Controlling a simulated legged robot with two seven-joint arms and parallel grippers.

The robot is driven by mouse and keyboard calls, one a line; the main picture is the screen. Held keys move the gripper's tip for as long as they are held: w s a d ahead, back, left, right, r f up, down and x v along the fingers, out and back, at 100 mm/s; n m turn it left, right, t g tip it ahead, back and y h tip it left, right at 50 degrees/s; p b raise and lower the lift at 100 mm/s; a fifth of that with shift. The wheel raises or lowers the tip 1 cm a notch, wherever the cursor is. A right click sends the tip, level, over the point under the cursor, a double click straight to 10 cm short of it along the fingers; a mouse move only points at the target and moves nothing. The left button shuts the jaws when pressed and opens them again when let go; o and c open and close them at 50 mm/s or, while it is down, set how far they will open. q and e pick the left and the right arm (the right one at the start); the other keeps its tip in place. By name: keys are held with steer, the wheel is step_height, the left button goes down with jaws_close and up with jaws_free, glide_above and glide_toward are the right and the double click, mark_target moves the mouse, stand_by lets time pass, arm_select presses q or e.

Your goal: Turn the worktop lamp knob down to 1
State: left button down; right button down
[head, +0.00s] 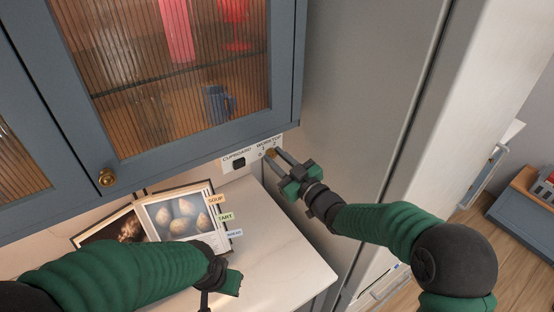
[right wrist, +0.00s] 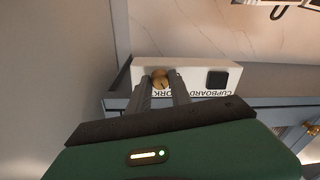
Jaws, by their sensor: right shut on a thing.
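The worktop lamp knob (right wrist: 160,78) is a small round brass knob on a white switch panel (right wrist: 205,68) under the wall cupboard. In the head view the knob (head: 271,153) shows at the tips of my right gripper (head: 275,156). My right gripper (right wrist: 162,84) is shut on the knob, one finger on each side. The numbers round the knob are partly covered, so its setting cannot be read. My left gripper (head: 222,288) is low over the worktop, partly hidden by its own arm, and its jaws cannot be made out.
A black square cupboard switch (head: 238,163) is left of the knob. The blue cupboard (head: 285,60) with ribbed glass doors hangs just above. An open cookbook (head: 180,218) with coloured tabs stands on the pale worktop (head: 275,260). A tall grey panel (head: 365,90) rises at the right.

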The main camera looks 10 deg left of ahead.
steer(key=shift+f, duration=0.1)
steer(key=c, duration=1.2)
jaws_free()
steer(key=shift+o, duration=0.2)
steer(key=shift+d, duration=0.1)
steer(key=shift+s+d+b, duration=0.25)
steer(key=shift+d+b, duration=0.05)
steer(key=b+v, duration=0.5)
steer(key=v, duration=1)
steer(key=shift+s+d, duration=0.2)
steer(key=shift+d, duration=0.15)
